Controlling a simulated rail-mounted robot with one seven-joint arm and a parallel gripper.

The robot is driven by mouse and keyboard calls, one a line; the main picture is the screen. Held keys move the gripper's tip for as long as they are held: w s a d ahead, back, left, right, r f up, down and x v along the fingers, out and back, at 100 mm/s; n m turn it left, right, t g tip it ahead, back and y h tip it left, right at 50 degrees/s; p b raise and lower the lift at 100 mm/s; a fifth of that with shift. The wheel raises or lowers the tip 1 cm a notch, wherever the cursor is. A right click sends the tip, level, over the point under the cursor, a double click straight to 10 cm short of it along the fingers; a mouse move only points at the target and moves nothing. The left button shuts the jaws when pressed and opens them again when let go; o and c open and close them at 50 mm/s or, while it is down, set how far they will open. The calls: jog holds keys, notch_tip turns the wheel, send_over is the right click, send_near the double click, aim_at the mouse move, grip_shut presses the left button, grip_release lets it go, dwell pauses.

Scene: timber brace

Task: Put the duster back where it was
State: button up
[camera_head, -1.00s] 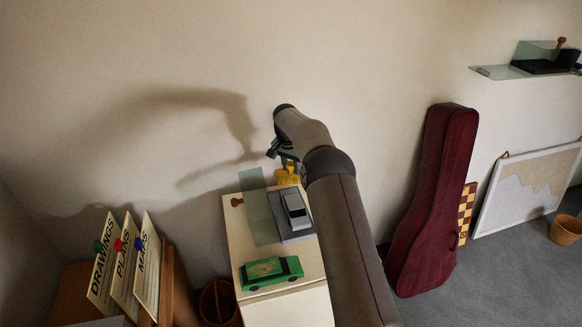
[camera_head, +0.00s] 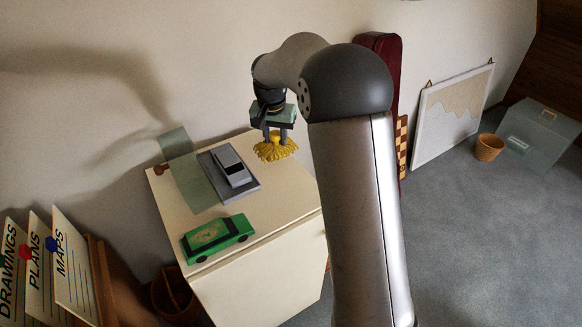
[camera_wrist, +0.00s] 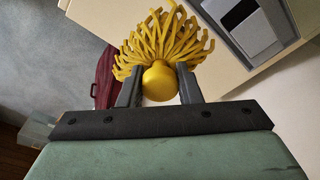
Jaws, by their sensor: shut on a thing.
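The duster (camera_head: 276,150) has a mop of yellow strands and a round yellow knob. My gripper (camera_head: 279,132) is shut on it and points down, above the back right part of the cream cabinet top (camera_head: 285,190). In the wrist view the knob of the duster (camera_wrist: 160,82) sits between the two dark fingers of my gripper (camera_wrist: 160,88), with the strands fanned out beyond them. I cannot tell whether the strands touch the cabinet top.
On the cabinet are a grey device on a dark slab (camera_head: 230,168), a translucent green panel (camera_head: 187,170) and a green toy car (camera_head: 217,237). Filing cards (camera_head: 72,265) stand at left. A dark red instrument case (camera_head: 385,48) stands behind my arm. The cabinet's right front is clear.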

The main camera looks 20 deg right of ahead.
jog(key=shift+s+d+f, duration=0.2)
jog(key=shift+s+d, duration=0.1)
jog(key=shift+s, duration=0.15)
jog(key=shift+s+d+f, duration=0.15)
jog(key=shift+s+d, duration=0.1)
jog(key=shift+s, duration=0.15)
jog(key=w+f+p, duration=0.1)
jog(key=w+f, duration=0.2)
jog(key=w, duration=0.1)
jog(key=w+f+p, duration=0.1)
jog(key=w+f, duration=0.2)
jog(key=w, duration=0.1)
jog(key=w+f+p, duration=0.2)
jog(key=w+f, duration=0.1)
jog(key=w, duration=0.2)
jog(key=shift+w+d+f, duration=0.1)
jog(key=shift+d, duration=0.05)
jog(key=shift+w+f, duration=0.2)
jog(key=shift+f, duration=1.6)
jog(key=shift+f, duration=0.1)
jog(key=shift+f, duration=0.15)
jog(key=o, duration=0.9)
jog(key=shift+o, duration=0.2)
